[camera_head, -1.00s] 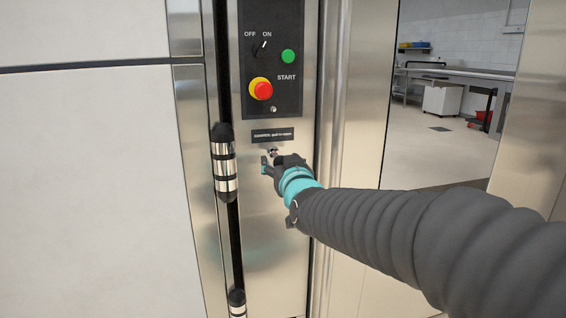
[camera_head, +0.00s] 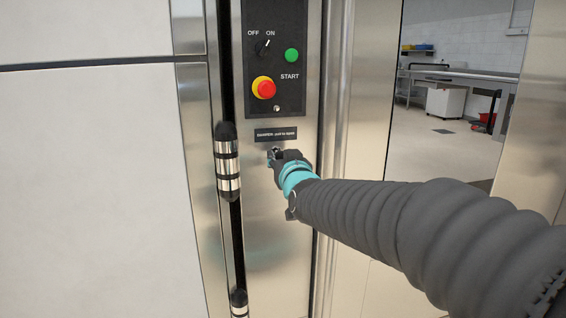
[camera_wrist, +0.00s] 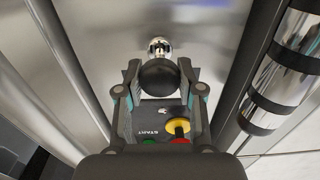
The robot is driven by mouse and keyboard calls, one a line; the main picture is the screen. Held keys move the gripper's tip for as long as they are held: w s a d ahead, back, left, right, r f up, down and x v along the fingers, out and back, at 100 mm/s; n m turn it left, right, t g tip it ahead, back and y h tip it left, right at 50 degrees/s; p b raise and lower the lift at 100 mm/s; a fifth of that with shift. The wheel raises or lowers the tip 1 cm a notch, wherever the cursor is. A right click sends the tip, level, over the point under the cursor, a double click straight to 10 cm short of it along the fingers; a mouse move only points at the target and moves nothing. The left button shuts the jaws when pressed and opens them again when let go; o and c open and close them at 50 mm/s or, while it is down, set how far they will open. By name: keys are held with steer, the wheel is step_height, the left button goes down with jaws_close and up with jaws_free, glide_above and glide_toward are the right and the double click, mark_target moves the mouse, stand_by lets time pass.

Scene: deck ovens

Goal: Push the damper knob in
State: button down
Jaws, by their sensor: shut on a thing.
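The damper knob (camera_wrist: 158,77) is a black ball with a bright chrome part (camera_wrist: 159,46) beside it in the wrist view. It sits below the small black damper label (camera_head: 276,134) on the steel front. My gripper (camera_wrist: 160,72) is shut on the knob, with one finger on each side of it. In the head view my gripper (camera_head: 274,156) is at the panel just under the label and hides most of the knob. How far the knob stands out from the panel is hard to tell.
Above is a black control panel (camera_head: 276,60) with an OFF/ON switch, a green START button (camera_head: 292,55) and a red stop button (camera_head: 266,89) on yellow. A black and chrome vertical handle (camera_head: 228,165) stands close on the left. An open room is at right.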

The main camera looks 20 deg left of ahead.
steer(key=c, duration=0.7)
jaws_free()
steer(key=shift+s, duration=0.1)
steer(key=v, duration=1.2)
